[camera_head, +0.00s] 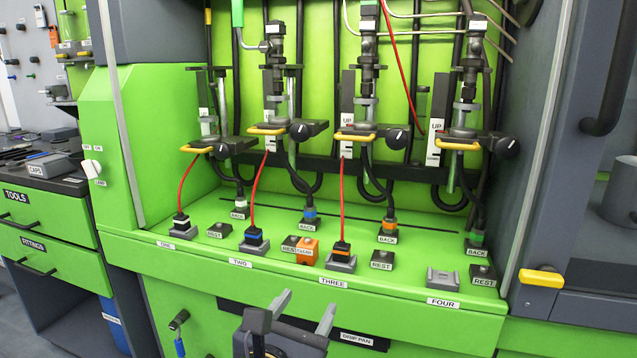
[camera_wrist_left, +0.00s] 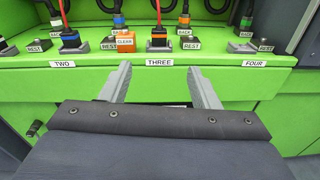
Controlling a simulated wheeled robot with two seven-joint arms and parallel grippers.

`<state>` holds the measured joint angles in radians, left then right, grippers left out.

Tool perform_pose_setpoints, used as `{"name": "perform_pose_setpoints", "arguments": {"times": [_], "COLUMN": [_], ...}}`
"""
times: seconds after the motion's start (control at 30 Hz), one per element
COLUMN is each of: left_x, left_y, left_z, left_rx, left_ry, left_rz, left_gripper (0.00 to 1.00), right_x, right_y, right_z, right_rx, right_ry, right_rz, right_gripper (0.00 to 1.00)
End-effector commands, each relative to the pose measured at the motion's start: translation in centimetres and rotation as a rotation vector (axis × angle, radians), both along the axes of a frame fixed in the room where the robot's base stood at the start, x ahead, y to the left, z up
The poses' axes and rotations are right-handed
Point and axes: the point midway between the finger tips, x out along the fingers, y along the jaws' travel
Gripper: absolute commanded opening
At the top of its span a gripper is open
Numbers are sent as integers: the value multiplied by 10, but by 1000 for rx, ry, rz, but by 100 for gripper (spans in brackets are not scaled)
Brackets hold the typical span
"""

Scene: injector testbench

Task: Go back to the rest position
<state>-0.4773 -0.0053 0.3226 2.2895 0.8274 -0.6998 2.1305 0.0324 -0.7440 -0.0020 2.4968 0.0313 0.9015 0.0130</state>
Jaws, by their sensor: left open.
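My left gripper (camera_head: 305,311) is low in the middle of the head view, in front of the green testbench (camera_head: 190,288). Its two grey fingers are apart with nothing between them. In the left wrist view the open gripper (camera_wrist_left: 159,72) points at the bench front, below the label THREE (camera_wrist_left: 159,62). It looks clear of the plugs and blocks on the ledge. My right gripper is in neither view.
Black plugs with cables stand on the ledge, including the one at THREE (camera_head: 341,248). The holder at FOUR (camera_head: 443,278) is empty. A yellow handle (camera_head: 542,278) sticks out at the right. A drawer cabinet (camera_head: 50,245) stands left.

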Motion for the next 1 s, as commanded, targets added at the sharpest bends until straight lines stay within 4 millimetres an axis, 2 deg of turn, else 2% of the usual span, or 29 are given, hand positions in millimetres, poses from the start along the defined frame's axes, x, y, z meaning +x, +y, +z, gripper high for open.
{"name": "perform_pose_setpoints", "arguments": {"times": [0.37,0.57,0.67,0.8,1.0], "left_x": [-6,-20,-33,-66,-117], "left_y": [21,46,65,102,145], "left_z": [-8,-24,-39,-74,-119], "left_rx": [366,745,1001,1439,1848], "left_ry": [-83,-166,-218,-303,-399], "left_rz": [-112,-236,-332,-546,-876], "left_gripper": [56,56,56,56,56], "right_x": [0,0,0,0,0], "right_y": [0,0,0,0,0], "right_z": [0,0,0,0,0], "right_rx": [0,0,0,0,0], "right_ry": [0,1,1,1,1], "right_rz": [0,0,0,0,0], "right_gripper": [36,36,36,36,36]}}
